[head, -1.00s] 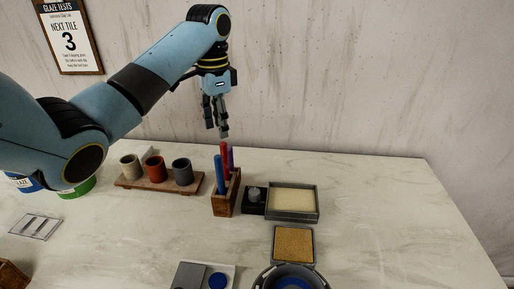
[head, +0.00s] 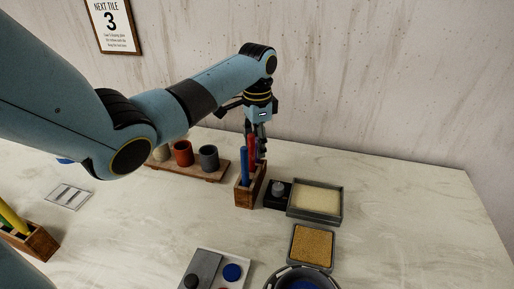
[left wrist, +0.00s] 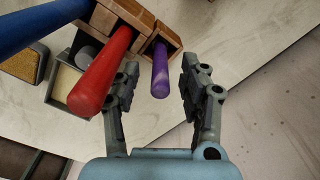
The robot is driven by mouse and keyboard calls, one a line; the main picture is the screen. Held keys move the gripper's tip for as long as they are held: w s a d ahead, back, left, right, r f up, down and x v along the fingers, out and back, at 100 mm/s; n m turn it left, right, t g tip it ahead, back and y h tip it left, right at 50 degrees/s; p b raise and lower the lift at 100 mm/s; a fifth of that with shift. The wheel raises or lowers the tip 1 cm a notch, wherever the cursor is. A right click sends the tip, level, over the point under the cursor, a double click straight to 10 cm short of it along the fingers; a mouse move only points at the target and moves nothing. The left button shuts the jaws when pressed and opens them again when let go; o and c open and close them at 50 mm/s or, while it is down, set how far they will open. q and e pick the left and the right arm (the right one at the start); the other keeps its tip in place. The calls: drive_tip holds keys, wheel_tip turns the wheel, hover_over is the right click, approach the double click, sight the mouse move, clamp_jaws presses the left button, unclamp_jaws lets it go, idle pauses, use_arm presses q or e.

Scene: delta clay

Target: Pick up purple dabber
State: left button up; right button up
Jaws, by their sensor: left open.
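The purple dabber (left wrist: 161,70) stands in the wooden holder, in its own slot beside the red dabber (left wrist: 104,72), in the left wrist view. My left gripper (left wrist: 160,90) is open, with one finger on each side of the purple dabber's upper end; I cannot tell whether either finger touches it. In the head view my left gripper (head: 258,150) is over the wooden holder (head: 245,193), pointing down. The purple dabber is mostly hidden there behind the fingers and the red dabber (head: 252,150). My right gripper is not in view.
The blue dabber (head: 244,166) stands in the same holder. Several cups on a wooden board (head: 215,173) are to its left. A black block with a grey knob (head: 278,188) and a cream pad tray (head: 316,200) are to its right. The wall is close behind.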

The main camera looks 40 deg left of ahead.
use_arm(q)
drive_tip(key=shift+f, duration=0.25)
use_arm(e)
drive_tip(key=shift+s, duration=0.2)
use_arm(q)
clamp_jaws()
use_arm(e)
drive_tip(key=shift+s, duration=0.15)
use_arm(q)
drive_tip(key=shift+r, duration=0.1)
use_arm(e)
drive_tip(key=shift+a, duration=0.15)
use_arm(q)
drive_tip(key=shift+w+r, duration=0.1)
drive_tip(key=shift+r, duration=0.5)
wheel_tip(320, 180, up, 3)
drive_tip(key=shift+f+b, duration=0.2)
drive_tip(key=shift+b, duration=0.1)
drive_tip(key=w+d+r, duration=0.2)
drive_tip(key=d+r, duration=0.5)
drive_tip(key=d, duration=0.4)
drive_tip(key=shift+w+d, duration=0.2)
drive_tip(key=shift+w, duration=0.05)
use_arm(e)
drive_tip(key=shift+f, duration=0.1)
